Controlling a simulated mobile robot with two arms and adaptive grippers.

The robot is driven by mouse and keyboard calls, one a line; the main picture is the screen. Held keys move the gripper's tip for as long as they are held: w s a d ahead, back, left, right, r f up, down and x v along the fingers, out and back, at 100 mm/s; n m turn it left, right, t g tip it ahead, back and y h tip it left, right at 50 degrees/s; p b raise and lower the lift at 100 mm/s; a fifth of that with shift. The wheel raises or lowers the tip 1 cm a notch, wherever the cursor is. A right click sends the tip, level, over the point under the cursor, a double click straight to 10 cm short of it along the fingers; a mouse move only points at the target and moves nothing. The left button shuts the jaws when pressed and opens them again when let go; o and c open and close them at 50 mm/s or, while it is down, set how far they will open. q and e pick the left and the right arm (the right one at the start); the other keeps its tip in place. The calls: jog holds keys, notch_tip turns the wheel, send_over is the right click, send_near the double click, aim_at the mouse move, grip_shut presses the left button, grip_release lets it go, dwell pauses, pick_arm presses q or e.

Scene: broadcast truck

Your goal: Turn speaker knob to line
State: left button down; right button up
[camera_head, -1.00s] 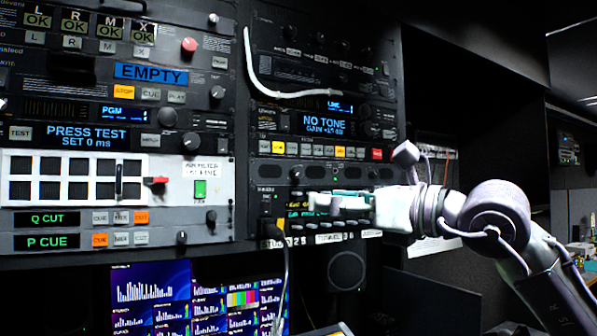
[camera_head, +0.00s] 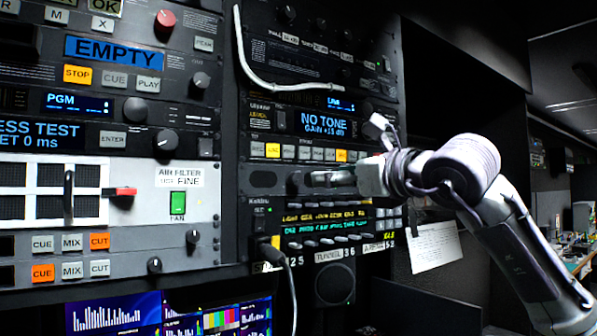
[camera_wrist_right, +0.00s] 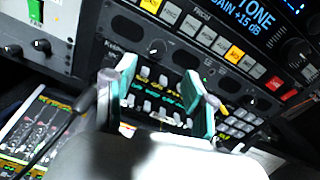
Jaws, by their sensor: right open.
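A dark panel strip with oval openings runs below the "NO TONE" unit (camera_head: 325,122). A small dark round knob (camera_head: 295,182) sits at its left end; it also shows in the right wrist view (camera_wrist_right: 157,47). I take it for the speaker knob, but its label and pointer are too small to read. My right gripper (camera_head: 318,179) reaches in from the right in front of this strip and hides part of it. In the right wrist view its teal-padded fingers (camera_wrist_right: 160,72) are open and empty, with the knob beyond the tips, apparently untouched. My left gripper is not in view.
Below the strip is a panel with lit text and rows of small switches (camera_head: 325,238). A cable (camera_head: 290,270) plugs in at its lower left. A round speaker (camera_head: 334,283) is underneath. A white bent tube (camera_head: 255,80) hangs above. Paper (camera_head: 435,246) hangs at right.

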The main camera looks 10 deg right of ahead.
aim_at(299, 179)
jog(key=p+x, duration=0.2)
jog(key=x, duration=0.4)
jog(key=shift+w+a+r+p, duration=0.15)
jog(key=shift+w+a+p, duration=0.05)
jog(key=shift+p, duration=0.2)
jog(key=p+x, duration=0.2)
jog(key=x, duration=0.2)
jog(key=shift+d, duration=0.1)
jog(key=shift+w+f, duration=0.15)
jog(key=shift+f, duration=0.1)
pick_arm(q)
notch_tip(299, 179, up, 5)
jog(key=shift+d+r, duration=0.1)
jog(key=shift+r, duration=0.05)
pick_arm(e)
grip_shut()
